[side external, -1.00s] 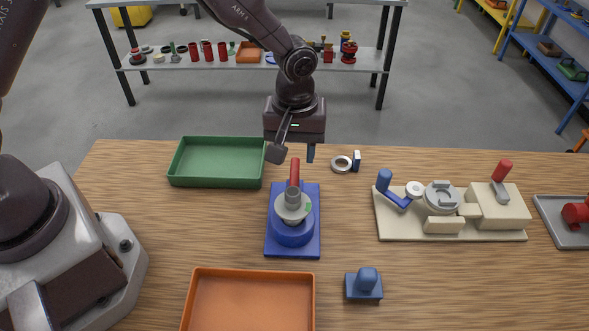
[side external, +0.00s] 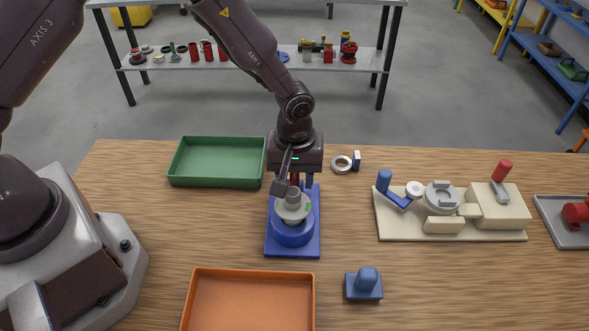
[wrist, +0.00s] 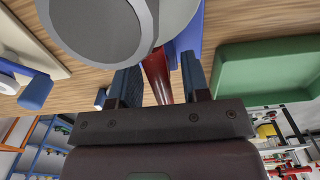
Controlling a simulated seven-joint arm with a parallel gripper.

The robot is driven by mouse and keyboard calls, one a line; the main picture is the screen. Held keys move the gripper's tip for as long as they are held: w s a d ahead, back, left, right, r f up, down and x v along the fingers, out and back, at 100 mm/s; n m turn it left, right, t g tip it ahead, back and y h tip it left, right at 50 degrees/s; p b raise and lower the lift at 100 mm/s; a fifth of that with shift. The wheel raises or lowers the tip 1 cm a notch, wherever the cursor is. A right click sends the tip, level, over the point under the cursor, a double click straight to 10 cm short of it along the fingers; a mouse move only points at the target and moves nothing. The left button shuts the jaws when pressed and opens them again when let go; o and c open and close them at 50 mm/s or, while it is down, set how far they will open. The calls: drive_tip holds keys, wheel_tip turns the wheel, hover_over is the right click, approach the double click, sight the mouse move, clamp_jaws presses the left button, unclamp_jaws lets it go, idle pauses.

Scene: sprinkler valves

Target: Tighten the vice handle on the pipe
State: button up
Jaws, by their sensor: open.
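A blue vice (side external: 292,236) stands on a blue base plate in the middle of the table, with a grey pipe piece (side external: 293,205) upright in it. Its red handle (side external: 295,179) is at the far side, partly hidden by my gripper (side external: 300,182) in the side view. In the wrist view the red handle (wrist: 156,75) stands between the two fingers of my gripper (wrist: 157,85). The fingers are open on either side of it, with gaps showing. The large grey round part (wrist: 95,30) fills the top of the wrist view.
A green tray (side external: 178,179) lies left of the vice and an orange tray (side external: 250,272) in front. A beige fixture (side external: 505,235) with blue and red levers is at the right. A grey ring (side external: 342,164) and a small blue block (side external: 364,285) lie nearby.

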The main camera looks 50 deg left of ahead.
clamp_jaws()
drive_tip(key=m, duration=0.3)
drive_tip(key=shift+m, duration=2)
